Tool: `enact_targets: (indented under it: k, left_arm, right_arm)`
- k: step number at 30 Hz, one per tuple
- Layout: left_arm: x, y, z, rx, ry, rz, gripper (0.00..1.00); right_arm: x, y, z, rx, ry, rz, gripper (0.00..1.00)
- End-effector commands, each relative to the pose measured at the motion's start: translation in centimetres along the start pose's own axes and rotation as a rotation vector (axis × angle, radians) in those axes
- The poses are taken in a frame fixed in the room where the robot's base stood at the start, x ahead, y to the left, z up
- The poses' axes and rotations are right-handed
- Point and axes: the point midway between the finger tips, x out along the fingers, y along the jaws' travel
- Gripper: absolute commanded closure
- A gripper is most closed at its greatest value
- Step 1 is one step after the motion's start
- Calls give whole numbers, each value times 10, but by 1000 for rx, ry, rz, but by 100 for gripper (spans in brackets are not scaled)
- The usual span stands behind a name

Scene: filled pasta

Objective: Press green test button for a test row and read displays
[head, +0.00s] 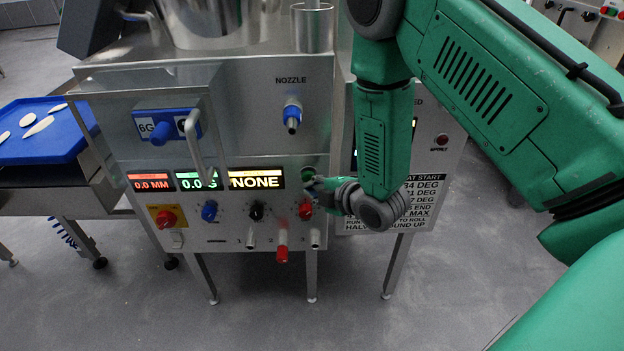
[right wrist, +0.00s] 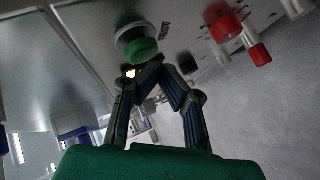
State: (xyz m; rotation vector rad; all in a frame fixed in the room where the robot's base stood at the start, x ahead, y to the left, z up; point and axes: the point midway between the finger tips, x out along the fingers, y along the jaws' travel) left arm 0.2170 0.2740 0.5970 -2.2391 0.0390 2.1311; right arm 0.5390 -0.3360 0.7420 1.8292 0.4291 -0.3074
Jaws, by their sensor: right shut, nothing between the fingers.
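The green test button (head: 308,174) sits on the machine's front panel, just right of the displays. In the right wrist view the green button (right wrist: 141,50) is large, right ahead of the fingertips. My right gripper (head: 313,184) is shut and empty, its tips at or very near the button; I cannot tell whether they touch. It also shows in the right wrist view (right wrist: 152,68). The red display (head: 151,182) reads 0.0 MM. The green display (head: 197,180) reads 0.0 G, partly hidden by a handle. My left gripper is not in view.
Below the displays are a blue knob (head: 209,211), a black knob (head: 256,211) and a red knob (head: 305,210). A red emergency knob (head: 166,218) sits at left. A bent metal handle (head: 193,148) juts out. A blue tray (head: 40,140) stands left.

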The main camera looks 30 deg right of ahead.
Motion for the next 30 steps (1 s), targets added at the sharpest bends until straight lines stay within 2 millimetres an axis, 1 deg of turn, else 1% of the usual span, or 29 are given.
enact_targets:
  k: [3, 13, 24, 30]
  left_arm:
    - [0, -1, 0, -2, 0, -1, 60]
    - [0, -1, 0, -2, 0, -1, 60]
    - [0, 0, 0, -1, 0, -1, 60]
    - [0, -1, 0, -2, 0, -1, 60]
  right_arm:
    - [0, 0, -1, -1, 1, 0, 100]
    - [0, -1, 8, 10, 4, 0, 100]
    - [0, 0, 0, 1, 2, 0, 100]
    - [0, -1, 3, 4, 2, 0, 100]
